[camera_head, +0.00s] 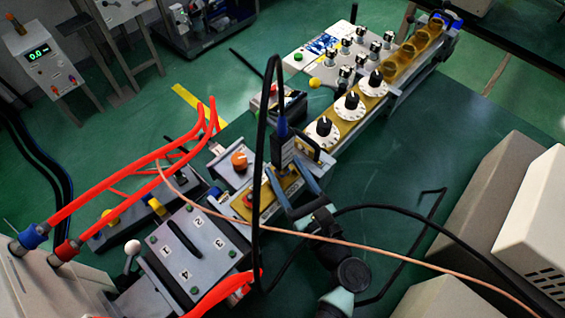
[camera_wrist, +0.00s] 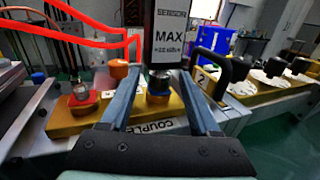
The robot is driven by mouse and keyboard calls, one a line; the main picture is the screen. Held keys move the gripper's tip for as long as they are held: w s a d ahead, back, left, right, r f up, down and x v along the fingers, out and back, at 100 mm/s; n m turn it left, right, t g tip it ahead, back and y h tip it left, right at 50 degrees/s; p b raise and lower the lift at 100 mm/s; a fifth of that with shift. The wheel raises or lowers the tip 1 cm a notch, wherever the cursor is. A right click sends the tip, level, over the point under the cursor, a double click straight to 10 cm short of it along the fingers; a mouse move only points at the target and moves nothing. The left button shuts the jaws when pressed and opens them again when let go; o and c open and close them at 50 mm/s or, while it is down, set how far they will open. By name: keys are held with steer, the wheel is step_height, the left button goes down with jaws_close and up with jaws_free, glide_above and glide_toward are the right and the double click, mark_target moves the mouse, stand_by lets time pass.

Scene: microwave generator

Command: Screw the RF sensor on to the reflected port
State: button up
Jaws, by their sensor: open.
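The RF sensor (camera_wrist: 168,35) is a black upright block with a white "SENSOR MAX" label. It also shows in the head view (camera_head: 284,155), with a blue top and a black cable. It stands above a metal connector (camera_wrist: 157,84) on the gold coupler (camera_wrist: 108,118). Whether its thread is engaged is not clear. A second connector on a red base (camera_wrist: 82,92) sits at the coupler's left. I cannot read which port is the reflected one. My gripper (camera_wrist: 160,78) is open, its two blue-grey fingers apart on either side of the sensor's lower end and connector. It shows in the head view (camera_head: 292,185).
Black handles (camera_wrist: 212,70) rise close to the right finger. An orange knob (camera_head: 239,160) and a numbered grey box (camera_head: 198,250) stand to the left. Red cables and a thin copper-coloured cable (camera_head: 390,249) cross the bench. White dials (camera_head: 350,105) run up right.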

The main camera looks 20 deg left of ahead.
steer(key=shift+x, duration=0.85)
jaws_close()
